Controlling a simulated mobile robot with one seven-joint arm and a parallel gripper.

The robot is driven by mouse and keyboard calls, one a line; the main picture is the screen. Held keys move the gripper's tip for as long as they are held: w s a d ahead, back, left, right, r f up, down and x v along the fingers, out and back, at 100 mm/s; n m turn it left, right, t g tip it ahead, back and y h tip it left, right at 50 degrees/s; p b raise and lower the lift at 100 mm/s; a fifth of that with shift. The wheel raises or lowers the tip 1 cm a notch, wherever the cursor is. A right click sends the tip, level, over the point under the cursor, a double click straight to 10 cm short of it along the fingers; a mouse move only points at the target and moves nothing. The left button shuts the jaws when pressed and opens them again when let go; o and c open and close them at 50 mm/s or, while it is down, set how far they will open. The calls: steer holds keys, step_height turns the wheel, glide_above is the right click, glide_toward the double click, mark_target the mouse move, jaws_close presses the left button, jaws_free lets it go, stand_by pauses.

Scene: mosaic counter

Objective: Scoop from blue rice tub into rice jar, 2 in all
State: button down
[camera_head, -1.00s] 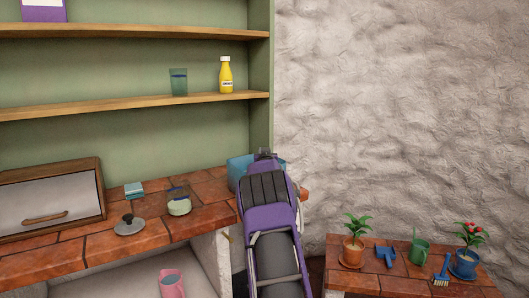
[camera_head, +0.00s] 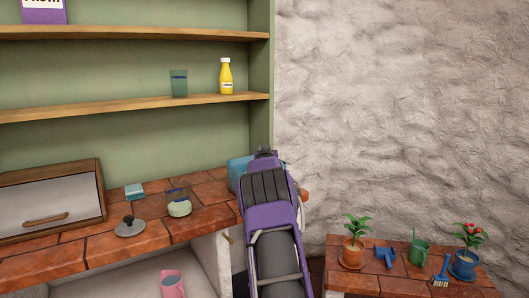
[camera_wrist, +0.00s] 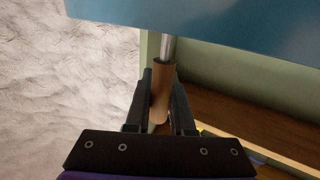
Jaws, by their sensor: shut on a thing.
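The blue rice tub (camera_head: 236,172) stands at the right end of the tiled counter, largely hidden behind my arm. In the wrist view a wide blue wall of the tub (camera_wrist: 225,22) fills the top. My gripper (camera_wrist: 160,85) is shut on the wooden handle of the scoop (camera_wrist: 160,98). The scoop's metal shaft runs up to the blue wall, and its bowl is hidden, so I cannot tell what it holds. In the head view my gripper is at the tub, hidden by my arm. The glass rice jar (camera_head: 179,208), with pale contents low inside, stands uncovered left of the tub.
A grey knobbed lid (camera_head: 130,228) lies left of the jar, near the counter's front edge. A shelf above holds a glass (camera_head: 179,84) and a yellow bottle (camera_head: 226,77). A low plant table is at right.

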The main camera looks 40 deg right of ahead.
step_height(320, 180, up, 12)
steer(key=p, duration=0.5)
steer(key=shift+f+p, duration=0.15)
steer(key=shift+p, duration=0.25)
stand_by(0.5)
steer(key=w+a+r+n+t+y+p, duration=0.1)
steer(key=w+a+n+t+y+p, duration=0.2)
steer(key=a, duration=0.4)
steer(key=w+a+r+n+y, duration=0.1)
steer(key=w+a+n+y, duration=0.25)
steer(key=a+y, duration=0.35)
steer(key=a+f+n+g+y+p, duration=0.1)
steer(key=a+f+n+y, duration=0.1)
steer(key=a+y, duration=0.2)
steer(key=a+f+n+g+y, duration=0.1)
steer(key=a+f+n+y, duration=0.2)
steer(key=a, duration=0.8)
steer(key=shift+w+a+n+y+p, duration=0.25)
steer(key=shift+w+n+y+p, duration=0.1)
steer(key=shift+y, duration=0.25)
steer(key=shift+f, duration=0.1)
